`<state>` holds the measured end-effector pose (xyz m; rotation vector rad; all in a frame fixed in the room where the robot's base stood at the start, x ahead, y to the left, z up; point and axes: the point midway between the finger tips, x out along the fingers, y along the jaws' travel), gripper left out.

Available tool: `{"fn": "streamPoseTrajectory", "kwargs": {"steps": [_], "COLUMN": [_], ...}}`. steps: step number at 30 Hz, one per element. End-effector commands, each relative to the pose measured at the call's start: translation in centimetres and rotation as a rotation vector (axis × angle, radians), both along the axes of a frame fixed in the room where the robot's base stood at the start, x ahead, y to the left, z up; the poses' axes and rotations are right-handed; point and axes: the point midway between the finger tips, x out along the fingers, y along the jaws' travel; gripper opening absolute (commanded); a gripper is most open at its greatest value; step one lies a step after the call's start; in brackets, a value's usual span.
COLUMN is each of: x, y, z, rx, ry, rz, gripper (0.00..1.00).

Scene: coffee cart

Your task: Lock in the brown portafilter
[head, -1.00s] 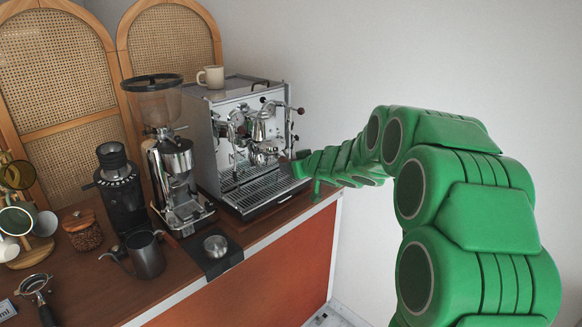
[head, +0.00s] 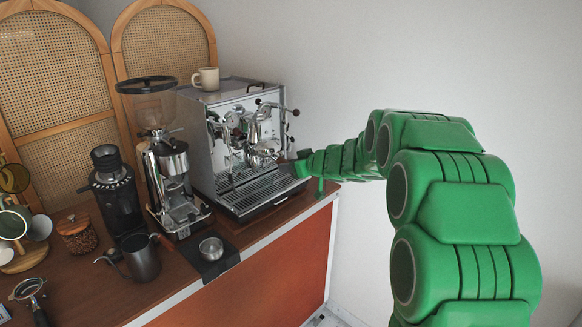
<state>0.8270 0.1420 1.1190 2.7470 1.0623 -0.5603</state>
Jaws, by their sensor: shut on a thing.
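The espresso machine (head: 222,123) is a chrome box at the back right of the counter. Its shiny group head (head: 262,126) is on the front face. A metal portafilter (head: 263,160) with a brown handle (head: 284,160) is just below the group head, handle pointing right. My gripper (head: 300,166) is at the machine's right front, shut on the handle's end; the green fingers partly hide it. At this size I cannot tell whether the portafilter touches the group head or is seated in it.
A drip tray (head: 262,188) lies below. A grinder (head: 172,165) stands to the left, with a steel cup (head: 211,249) on a dark mat. A grey kettle (head: 141,258) and another portafilter (head: 30,289) are further left. A mug (head: 208,78) sits on the machine. The right side is open.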

Motion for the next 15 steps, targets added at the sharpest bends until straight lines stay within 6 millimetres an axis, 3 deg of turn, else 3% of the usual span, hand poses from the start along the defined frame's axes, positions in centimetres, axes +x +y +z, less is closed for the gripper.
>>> {"fn": "streamPoseTrajectory", "kwargs": {"steps": [15], "x": [0.93], "y": [-0.93], "z": [0.07], "rx": [0.004], "ry": [-0.009], "rz": [0.096], "gripper": [0.00]}}
